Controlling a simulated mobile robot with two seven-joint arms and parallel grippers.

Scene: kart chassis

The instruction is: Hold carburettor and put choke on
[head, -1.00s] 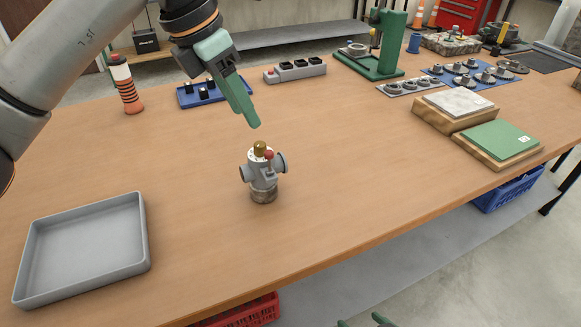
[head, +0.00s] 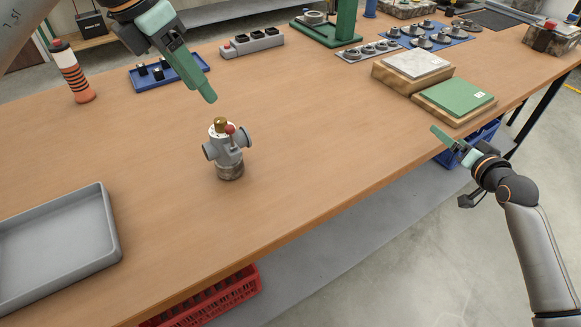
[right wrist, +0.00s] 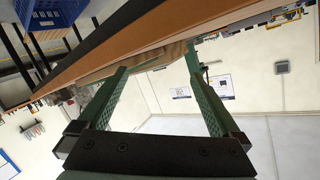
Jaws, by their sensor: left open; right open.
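The grey carburettor (head: 229,163), with a brass top and a red knob, stands upright on the table left of the middle in the head view. My left gripper (head: 207,94) is open and empty, its fingers pointing down just above and behind the carburettor without visible contact. My right gripper (head: 449,139) is off the table's front edge at the right, open. Its two green fingers are apart and empty in the right wrist view (right wrist: 156,62). I cannot tell which part is the choke; small black parts (head: 157,74) sit in a blue tray (head: 187,78) at the back left.
A grey tray (head: 108,222) lies front left. A striped bottle (head: 75,75), a grey block with black sockets (head: 252,45) and a green press (head: 345,25) stand at the back. Wooden blocks with white (head: 415,63) and green (head: 455,97) tops are at the right. The table's middle is clear.

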